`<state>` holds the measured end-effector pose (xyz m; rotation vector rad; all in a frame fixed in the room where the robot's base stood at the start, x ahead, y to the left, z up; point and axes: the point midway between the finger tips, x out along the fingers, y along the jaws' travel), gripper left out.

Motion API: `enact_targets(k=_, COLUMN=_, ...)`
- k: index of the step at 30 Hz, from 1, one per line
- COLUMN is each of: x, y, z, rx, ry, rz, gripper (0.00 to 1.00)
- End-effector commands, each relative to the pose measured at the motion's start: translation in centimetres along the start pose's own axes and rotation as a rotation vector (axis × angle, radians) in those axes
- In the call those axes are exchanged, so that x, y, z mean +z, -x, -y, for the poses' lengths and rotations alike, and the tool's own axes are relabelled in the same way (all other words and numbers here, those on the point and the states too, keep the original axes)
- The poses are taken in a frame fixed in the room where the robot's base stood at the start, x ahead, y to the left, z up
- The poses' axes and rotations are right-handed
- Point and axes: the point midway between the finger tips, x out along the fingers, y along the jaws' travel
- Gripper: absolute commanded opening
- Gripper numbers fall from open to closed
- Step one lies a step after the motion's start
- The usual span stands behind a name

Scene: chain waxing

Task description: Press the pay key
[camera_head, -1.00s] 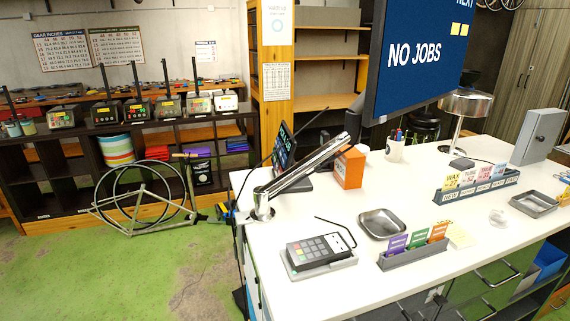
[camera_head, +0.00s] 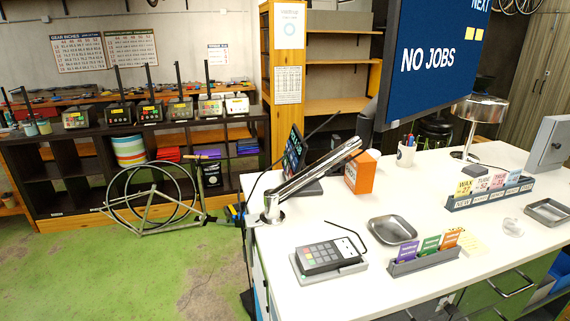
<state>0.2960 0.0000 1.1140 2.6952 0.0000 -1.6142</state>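A card terminal (camera_head: 329,255) lies on a light grey base at the near left part of the white counter (camera_head: 310,221). Its keypad has grey keys, with some coloured ones along one side. The labels are too small to read, so I cannot tell which is the pay key. A dark cable curves up behind the terminal. My gripper is not in view.
A metal tray (camera_head: 392,230) and a grey holder with coloured cards (camera_head: 424,257) stand right of the terminal. Behind are a monitor arm (camera_head: 312,181), an orange box (camera_head: 360,173) and a large "NO JOBS" screen (camera_head: 432,60). Green floor (camera_head: 150,270) is open at left.

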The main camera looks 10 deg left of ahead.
Motion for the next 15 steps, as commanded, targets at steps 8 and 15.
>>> enact_targets(k=8, x=0.0, y=0.0, z=0.0, rx=0.0, ry=0.0, rz=0.0, gripper=0.1)
enact_targets(k=15, x=0.0, y=0.0, z=0.0, rx=0.0, ry=0.0, rz=0.0, gripper=0.0)
